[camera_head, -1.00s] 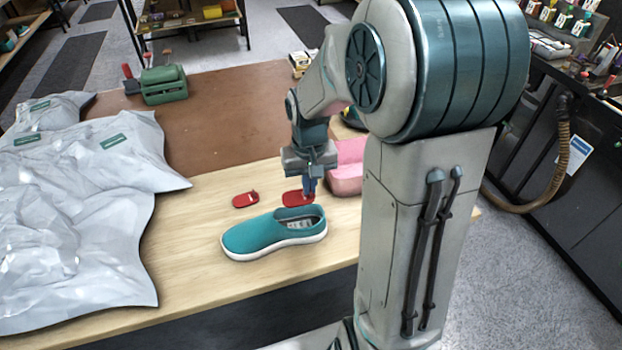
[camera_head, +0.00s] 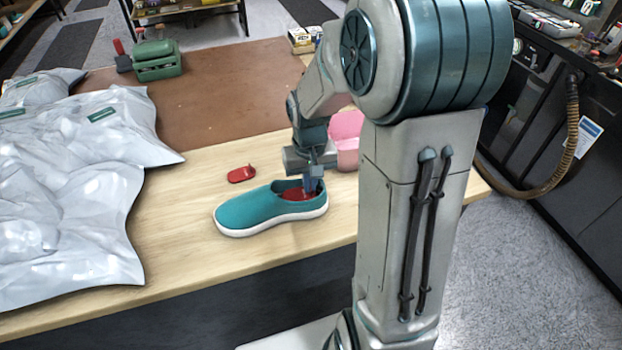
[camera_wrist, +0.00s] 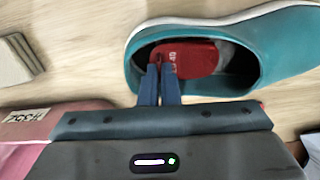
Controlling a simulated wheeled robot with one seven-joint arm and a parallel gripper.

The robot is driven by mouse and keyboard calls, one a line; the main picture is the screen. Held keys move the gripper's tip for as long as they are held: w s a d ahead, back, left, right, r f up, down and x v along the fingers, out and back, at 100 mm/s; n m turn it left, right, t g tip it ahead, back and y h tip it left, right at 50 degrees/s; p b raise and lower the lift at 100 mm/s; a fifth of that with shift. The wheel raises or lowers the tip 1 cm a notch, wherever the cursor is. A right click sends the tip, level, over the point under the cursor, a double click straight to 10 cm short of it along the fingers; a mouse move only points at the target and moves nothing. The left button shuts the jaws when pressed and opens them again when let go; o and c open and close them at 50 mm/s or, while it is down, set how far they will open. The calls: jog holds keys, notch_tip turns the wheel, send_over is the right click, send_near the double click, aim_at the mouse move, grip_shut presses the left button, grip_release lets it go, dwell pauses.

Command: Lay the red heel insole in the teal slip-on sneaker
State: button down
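The teal slip-on sneaker (camera_head: 250,210) stands upright on the pale wooden table with its toe to the left. My gripper (camera_head: 312,188) points down at the heel end of its opening. In the wrist view its two blue fingers (camera_wrist: 160,68) are close together, pinching a small raised tab of the red heel insole (camera_wrist: 197,58). The insole lies within the opening of the sneaker (camera_wrist: 285,40); I cannot tell whether it touches the inner sole. In the head view the insole (camera_head: 296,194) shows partly inside the collar.
A second red insole (camera_head: 241,174) lies on the table behind the sneaker. A pink object (camera_head: 346,135) stands behind my gripper. Crumpled grey-white bags (camera_head: 70,190) cover the left side. A green box-like object (camera_head: 157,62) stands at the back. Bare wood lies left of the sneaker.

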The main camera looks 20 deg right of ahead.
jog(key=shift+f+b, duration=0.3)
jog(key=shift+f, duration=0.3)
jog(key=shift+f+b, duration=0.5)
jog(key=shift+f, duration=0.1)
jog(key=c, duration=1.6)
grip_release()
notch_tip(320, 180, up, 14)
jog(key=s+t, duration=0.1)
jog(key=s, duration=0.4)
jog(key=s+a+f+t, duration=0.1)
jog(key=s, duration=0.4)
jog(key=s+a+f+n+t, duration=0.1)
jog(key=s, duration=0.3)
jog(key=shift+s+a+f, duration=0.25)
jog(key=shift+s, duration=0.15)
